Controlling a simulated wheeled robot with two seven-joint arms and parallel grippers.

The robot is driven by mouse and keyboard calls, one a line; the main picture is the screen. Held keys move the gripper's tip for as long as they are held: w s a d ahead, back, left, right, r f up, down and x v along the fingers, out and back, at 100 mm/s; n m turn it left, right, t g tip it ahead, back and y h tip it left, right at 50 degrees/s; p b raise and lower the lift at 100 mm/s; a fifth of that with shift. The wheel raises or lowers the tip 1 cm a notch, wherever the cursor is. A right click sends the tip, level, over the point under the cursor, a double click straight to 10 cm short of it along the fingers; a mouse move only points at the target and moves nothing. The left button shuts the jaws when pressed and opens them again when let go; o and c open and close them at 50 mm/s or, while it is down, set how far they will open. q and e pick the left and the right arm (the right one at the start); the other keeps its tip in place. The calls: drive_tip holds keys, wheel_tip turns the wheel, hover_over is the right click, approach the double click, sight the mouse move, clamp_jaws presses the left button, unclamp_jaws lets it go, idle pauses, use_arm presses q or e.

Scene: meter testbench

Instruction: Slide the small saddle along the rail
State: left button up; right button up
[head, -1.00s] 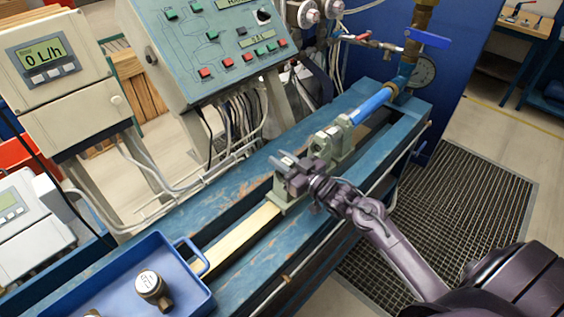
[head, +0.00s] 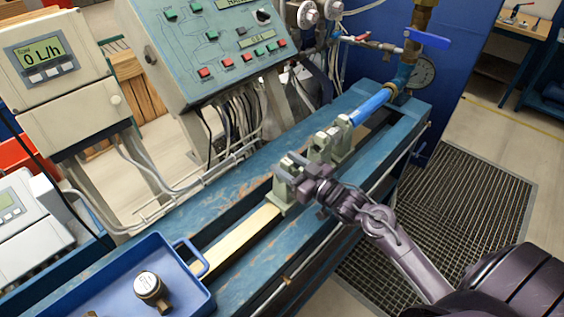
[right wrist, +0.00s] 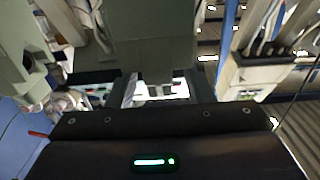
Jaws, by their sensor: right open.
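The small grey-green saddle (head: 281,190) stands upright on the rail (head: 235,240), at the far end of its pale yellow strip. My right gripper (head: 303,167) is open at the right side of the saddle's upper part and hides some of it. I cannot tell whether they touch. Another grey-green saddle (head: 328,146) stands farther along the rail, by the blue pipe. In the right wrist view a grey-green block (right wrist: 150,38) fills the upper middle, close in front of my gripper's dark body. My left gripper is out of view.
A blue tray (head: 205,301) with a brass meter (head: 150,287) sits at the near left end of the bench. A control panel (head: 205,50) leans over the back. A blue pipe (head: 372,106) and valve fittings stand at the far end.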

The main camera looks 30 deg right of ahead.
drive_tip(key=shift+b+v, duration=0.5)
drive_tip(key=shift+v, duration=2.25)
